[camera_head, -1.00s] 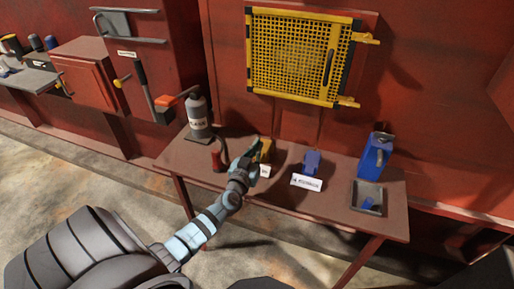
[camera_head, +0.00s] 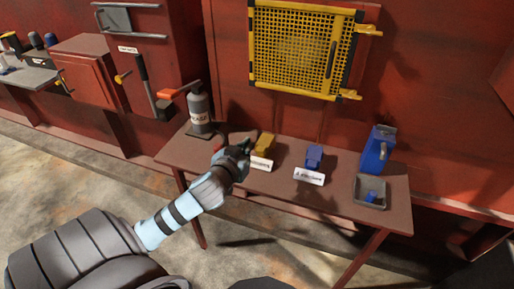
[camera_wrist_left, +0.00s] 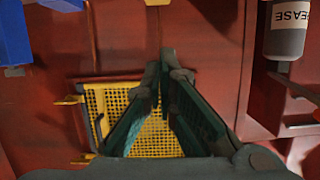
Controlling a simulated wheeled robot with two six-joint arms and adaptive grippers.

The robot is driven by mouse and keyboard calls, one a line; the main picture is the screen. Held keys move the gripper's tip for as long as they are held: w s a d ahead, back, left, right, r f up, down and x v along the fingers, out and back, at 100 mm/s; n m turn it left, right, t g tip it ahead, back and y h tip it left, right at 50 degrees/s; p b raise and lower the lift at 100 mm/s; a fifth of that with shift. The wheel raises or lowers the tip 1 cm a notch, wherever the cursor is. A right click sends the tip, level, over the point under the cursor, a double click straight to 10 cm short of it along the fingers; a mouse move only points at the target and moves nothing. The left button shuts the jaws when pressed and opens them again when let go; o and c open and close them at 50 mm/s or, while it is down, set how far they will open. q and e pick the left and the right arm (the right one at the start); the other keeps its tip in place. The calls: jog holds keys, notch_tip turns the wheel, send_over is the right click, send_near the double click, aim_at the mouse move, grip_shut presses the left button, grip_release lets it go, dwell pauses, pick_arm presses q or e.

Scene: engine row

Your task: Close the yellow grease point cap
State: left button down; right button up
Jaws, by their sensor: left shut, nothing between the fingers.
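The yellow grease point (camera_head: 264,145) is a small yellow block on the brown-red bench, behind a white label (camera_head: 261,163). Its cap is too small to make out as open or closed. My left gripper (camera_head: 243,147) is shut and empty, just left of the yellow block, with a small gap seeming to show between them. In the left wrist view the shut fingers (camera_wrist_left: 160,68) point at the red wall, and a sliver of yellow (camera_wrist_left: 157,2) shows at the top edge, perhaps the grease point. My right gripper is not in view.
A blue block (camera_head: 314,157) with a label stands to the right, then a blue container (camera_head: 376,150) and a grey tray (camera_head: 371,204). A grease canister (camera_head: 200,112) stands at left. A yellow mesh panel (camera_head: 300,50) hangs on the wall behind.

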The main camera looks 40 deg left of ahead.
pick_arm(q)
jog(key=b, duration=0.2)
send_over(262, 147)
jog(key=s+d, duration=0.1)
jog(key=s, duration=0.1)
jog(key=f, duration=0.3)
jog(key=shift+s+f, duration=0.2)
jog(key=shift+f, duration=0.15)
jog(key=f+b, duration=0.1)
jog(key=f, duration=0.2)
jog(key=shift+s, duration=0.2)
jog(key=shift+s+d+f, duration=0.1)
jog(key=shift+f, duration=0.3)
jog(key=shift+s+d+f, duration=0.1)
jog(key=shift+s+f, duration=0.15)
jog(key=shift+f, duration=0.7)
jog(key=shift+s, duration=0.1)
jog(key=shift+f, duration=0.1)
